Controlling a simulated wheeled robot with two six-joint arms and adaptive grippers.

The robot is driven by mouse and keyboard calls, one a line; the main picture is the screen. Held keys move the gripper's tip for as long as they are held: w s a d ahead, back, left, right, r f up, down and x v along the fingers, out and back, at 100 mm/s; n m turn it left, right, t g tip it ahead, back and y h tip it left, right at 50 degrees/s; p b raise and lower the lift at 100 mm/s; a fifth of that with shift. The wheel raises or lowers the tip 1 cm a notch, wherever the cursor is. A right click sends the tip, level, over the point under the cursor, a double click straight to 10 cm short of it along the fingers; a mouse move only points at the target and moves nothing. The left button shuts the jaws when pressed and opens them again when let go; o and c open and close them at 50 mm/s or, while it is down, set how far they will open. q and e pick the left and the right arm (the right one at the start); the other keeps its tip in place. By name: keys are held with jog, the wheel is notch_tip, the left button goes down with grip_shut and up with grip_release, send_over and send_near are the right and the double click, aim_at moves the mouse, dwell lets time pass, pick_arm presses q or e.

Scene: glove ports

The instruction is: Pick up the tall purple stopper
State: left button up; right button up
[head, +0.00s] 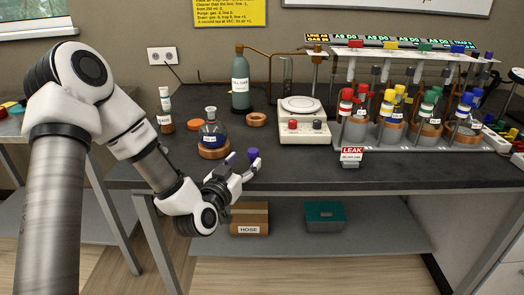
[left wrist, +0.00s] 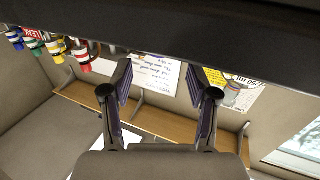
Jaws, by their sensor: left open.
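A small bright purple piece (head: 253,156) shows at the bench's front edge, by the tips of my left gripper (head: 242,163). It may be the tall purple stopper, but I cannot tell it surely from a finger pad. Whether it touches the fingers is also unclear. In the left wrist view my left gripper (left wrist: 169,85) is open, with purple-lined fingers apart and nothing seen between them. No stopper can be made out there. My right gripper is not in view.
On the dark bench (head: 290,166) stand a blue flask (head: 212,136), a green-grey bottle (head: 241,85), a white scale (head: 301,122) and a rack (head: 382,138) of coloured-capped tubes. A red LEAK sign (head: 351,154) is near the front edge. Bare bench lies right of my left gripper.

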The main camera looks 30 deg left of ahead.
aim_at(251, 154)
pick_arm(q)
jog(key=shift+w+r, duration=0.45)
jog(key=shift+w, duration=0.15)
jog(key=w, duration=0.3)
jog(key=w+a+f, duration=0.1)
jog(key=w, duration=0.1)
jog(key=shift+w, duration=0.2)
jog(key=shift+s+r, duration=0.1)
jog(key=shift+s, duration=0.05)
jog(key=c, duration=0.9)
